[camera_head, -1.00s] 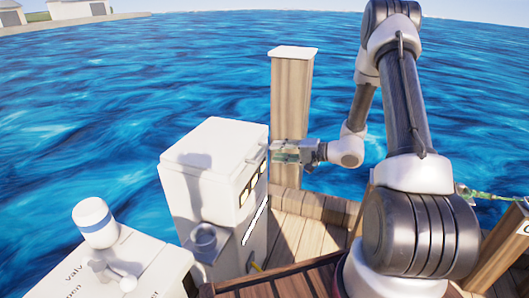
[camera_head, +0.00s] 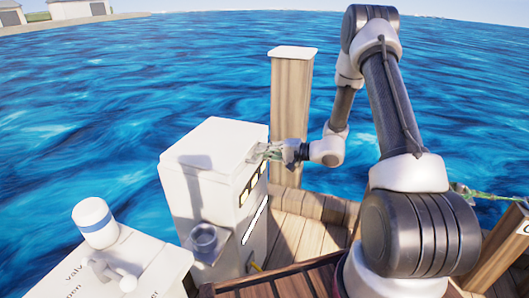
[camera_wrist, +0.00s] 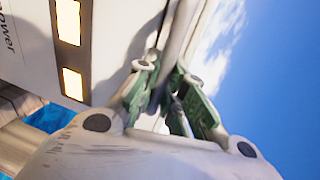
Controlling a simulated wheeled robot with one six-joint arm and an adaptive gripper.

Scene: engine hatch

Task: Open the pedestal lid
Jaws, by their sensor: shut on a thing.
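The white pedestal (camera_head: 190,207) stands left of centre in the head view, with its lid (camera_head: 222,137) lying closed on top. My gripper (camera_head: 257,153) is at the upper right edge of the pedestal, by the lid's front.
A wooden post (camera_head: 291,105) stands just behind my gripper. A white box with a blue-banded cylinder (camera_head: 95,219) and a tap is at lower left. A grey cup-like fitting (camera_head: 204,240) juts from the pedestal. Wooden decking (camera_head: 305,235) lies right of it; water surrounds the dock.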

